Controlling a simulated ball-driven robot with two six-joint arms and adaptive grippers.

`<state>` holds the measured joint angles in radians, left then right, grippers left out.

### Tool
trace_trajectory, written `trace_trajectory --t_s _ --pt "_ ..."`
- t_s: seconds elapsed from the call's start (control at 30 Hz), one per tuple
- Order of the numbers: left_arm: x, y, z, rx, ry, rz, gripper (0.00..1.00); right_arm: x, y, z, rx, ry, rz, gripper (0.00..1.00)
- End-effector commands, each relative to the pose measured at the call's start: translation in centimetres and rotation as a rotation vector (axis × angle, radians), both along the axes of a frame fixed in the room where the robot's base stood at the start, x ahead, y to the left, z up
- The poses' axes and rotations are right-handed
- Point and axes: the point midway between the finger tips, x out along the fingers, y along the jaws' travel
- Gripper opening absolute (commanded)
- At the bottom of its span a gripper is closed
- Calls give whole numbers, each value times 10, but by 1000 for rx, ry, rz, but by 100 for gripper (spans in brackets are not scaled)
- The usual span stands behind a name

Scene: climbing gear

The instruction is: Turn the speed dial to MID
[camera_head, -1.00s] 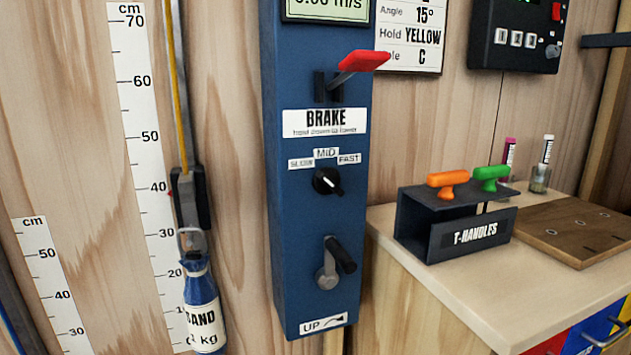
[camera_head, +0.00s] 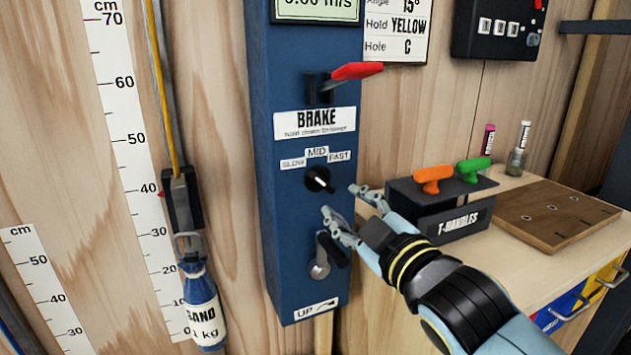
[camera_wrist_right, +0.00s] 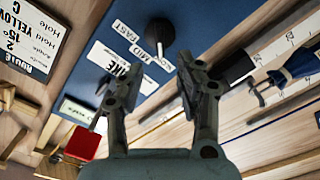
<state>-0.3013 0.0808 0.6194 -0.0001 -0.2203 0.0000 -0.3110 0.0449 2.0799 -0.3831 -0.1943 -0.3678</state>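The black speed dial (camera_head: 318,179) sits on the blue panel (camera_head: 280,225), below the SLOW, MID and FAST labels (camera_head: 316,153). Its white mark lies aslant; I cannot tell exactly which label it points to. My right gripper (camera_head: 341,200) is open and empty, just right of and below the dial, its two fingers spread and apart from it. In the right wrist view, the dial (camera_wrist_right: 160,32) stands beyond the gap between the open fingertips (camera_wrist_right: 157,65). My left gripper is not in view.
A crank (camera_head: 319,262) sits below the dial, close to my lower finger. A red brake lever (camera_head: 356,71) juts out above. A T-handle holder (camera_head: 403,203) stands on the counter at right. A sand bag (camera_head: 201,305) hangs at left.

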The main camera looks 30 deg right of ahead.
Motion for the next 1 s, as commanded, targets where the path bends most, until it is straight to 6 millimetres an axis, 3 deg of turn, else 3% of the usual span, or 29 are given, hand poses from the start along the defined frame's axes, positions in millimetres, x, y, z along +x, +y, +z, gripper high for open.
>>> trace_trajectory --t_s 0.2,0.43,0.83,1.0 --pt "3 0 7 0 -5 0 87 46 -3 2 1 -3 0 36" --pt "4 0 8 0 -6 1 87 81 -5 0 1 0 0 36" --pt "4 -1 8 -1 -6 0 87 90 -5 0 1 1 0 36" --pt "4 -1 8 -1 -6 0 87 90 -5 0 1 1 0 15"
